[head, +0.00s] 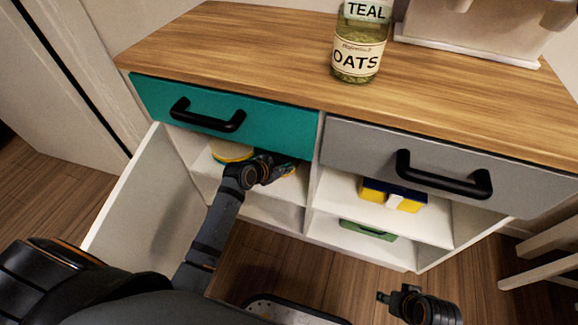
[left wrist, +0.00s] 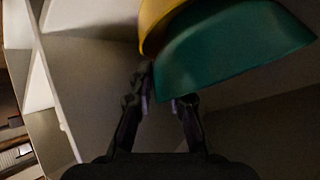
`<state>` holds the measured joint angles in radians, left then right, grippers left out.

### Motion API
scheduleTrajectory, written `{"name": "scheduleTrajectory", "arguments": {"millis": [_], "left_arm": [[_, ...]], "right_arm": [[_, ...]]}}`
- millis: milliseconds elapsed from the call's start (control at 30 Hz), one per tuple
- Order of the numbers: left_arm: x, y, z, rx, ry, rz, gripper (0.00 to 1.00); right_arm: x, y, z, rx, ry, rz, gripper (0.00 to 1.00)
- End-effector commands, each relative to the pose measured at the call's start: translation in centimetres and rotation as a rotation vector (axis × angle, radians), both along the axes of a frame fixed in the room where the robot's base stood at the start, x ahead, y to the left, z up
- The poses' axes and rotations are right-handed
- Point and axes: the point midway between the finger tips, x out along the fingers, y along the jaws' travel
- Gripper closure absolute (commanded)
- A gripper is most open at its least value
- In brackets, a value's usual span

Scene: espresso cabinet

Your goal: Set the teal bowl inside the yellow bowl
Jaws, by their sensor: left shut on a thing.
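My left gripper (head: 274,166) reaches into the upper left compartment below the teal drawer. In the left wrist view its fingers (left wrist: 168,90) are shut on the teal bowl (left wrist: 240,45), near its edge. The teal bowl is tilted and overlaps the yellow bowl (left wrist: 153,22) in that view; I cannot tell whether they touch. In the head view a yellow rounded thing (head: 231,152) shows left of the gripper, partly under the drawer. The drawer and gripper hide most of both bowls there. My right gripper (head: 402,299) is low at the right, away from the cabinet; its jaws are unclear.
The teal drawer (head: 225,118) and grey drawer (head: 455,165) are above the shelves. An open white door (head: 145,205) stands left of my arm. A blue and yellow item (head: 393,194) lies on the right shelf, a green one (head: 368,230) below. An oats jar (head: 359,45) stands on top.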

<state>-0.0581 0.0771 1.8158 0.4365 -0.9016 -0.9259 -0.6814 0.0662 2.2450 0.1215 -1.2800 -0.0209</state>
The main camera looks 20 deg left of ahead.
Motion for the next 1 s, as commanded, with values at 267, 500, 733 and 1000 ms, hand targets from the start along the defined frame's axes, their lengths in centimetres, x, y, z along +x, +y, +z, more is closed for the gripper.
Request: {"name": "scheduleTrajectory", "arguments": {"millis": [267,500,733,1000], "left_arm": [[1.8,-0.7,-1.8,0.001,-0.001,0.0,1.0],[1.7,-0.7,-2.1,0.002,0.001,0.0,1.0],[1.6,-0.6,-2.7,0.002,0.006,0.0,0.73],[1.6,-0.6,-2.7,0.002,0.005,0.0,0.6]], "right_arm": [[0.3,0.5,-1.3,0.021,-0.057,-0.004,0.66],[0.3,0.5,-1.4,0.022,-0.06,-0.004,0.66],[0.4,0.5,-1.5,0.025,-0.066,-0.004,0.66],[0.4,0.5,-1.5,0.024,-0.067,-0.004,0.66]]}}
